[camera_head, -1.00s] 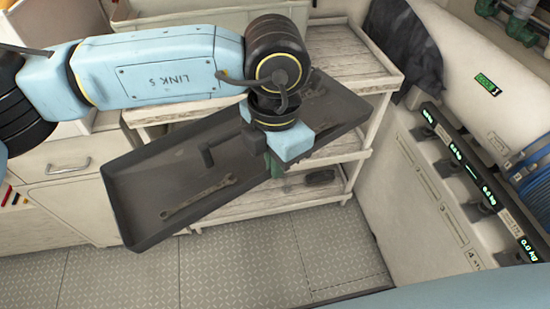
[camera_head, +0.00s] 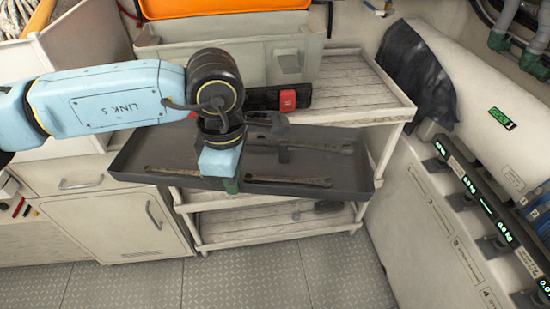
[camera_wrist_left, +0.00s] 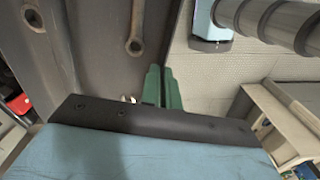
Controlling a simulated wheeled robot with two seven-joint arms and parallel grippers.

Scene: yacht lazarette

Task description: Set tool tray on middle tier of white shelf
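The dark grey tool tray (camera_head: 345,180) is held in front of the white shelf (camera_head: 375,110), long side roughly along it. Wrenches (camera_head: 290,181) lie in the tray; one also shows in the left wrist view (camera_wrist_left: 136,30). My left gripper (camera_head: 230,186) is at the tray's near long edge. Its green fingers (camera_wrist_left: 163,88) appear closed on that edge; the exact contact is partly hidden. The tray covers much of the shelf's middle tier. The lowest tier (camera_head: 270,228) shows below it. My right gripper is not in view.
A grey bin (camera_head: 250,62), an orange case (camera_head: 220,8) and a black item with a red latch (camera_head: 288,100) are on the top tier. A dark object (camera_head: 328,206) lies low on the shelf. A white cabinet (camera_head: 105,222) stands left, a white panelled unit (camera_head: 430,220) right.

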